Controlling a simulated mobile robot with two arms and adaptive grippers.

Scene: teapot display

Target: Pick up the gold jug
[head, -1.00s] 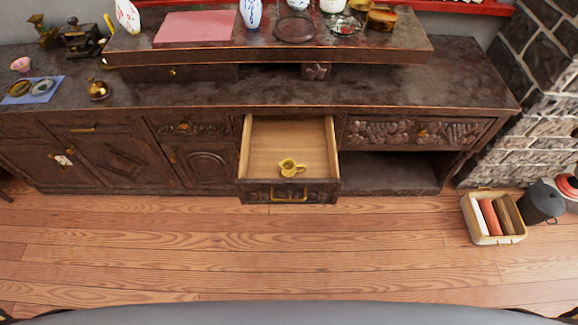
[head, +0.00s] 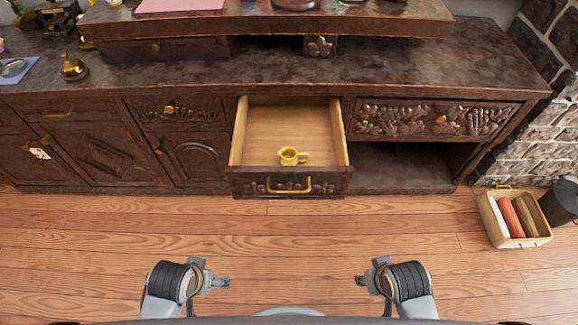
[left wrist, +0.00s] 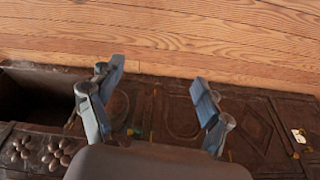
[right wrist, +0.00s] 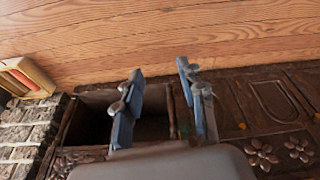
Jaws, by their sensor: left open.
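The small gold jug (head: 290,156) stands in the open drawer (head: 262,125), near its front edge. Its handle points right in the head view. My left gripper (head: 222,283) is low in front of the cabinet over the floor, well apart from the jug; in the left wrist view its fingers (left wrist: 158,95) are spread and empty. My right gripper (head: 362,281) is at about the same height to the right; in the right wrist view its fingers (right wrist: 160,90) are apart with nothing between them. The jug is not seen in either wrist view.
The dark cabinet (head: 420,82) spans the view, with an open recess (head: 400,166) right of the drawer. The drawer front with its gold handle (head: 289,186) juts out over the floor. A bin of rolls (head: 497,218) stands at right.

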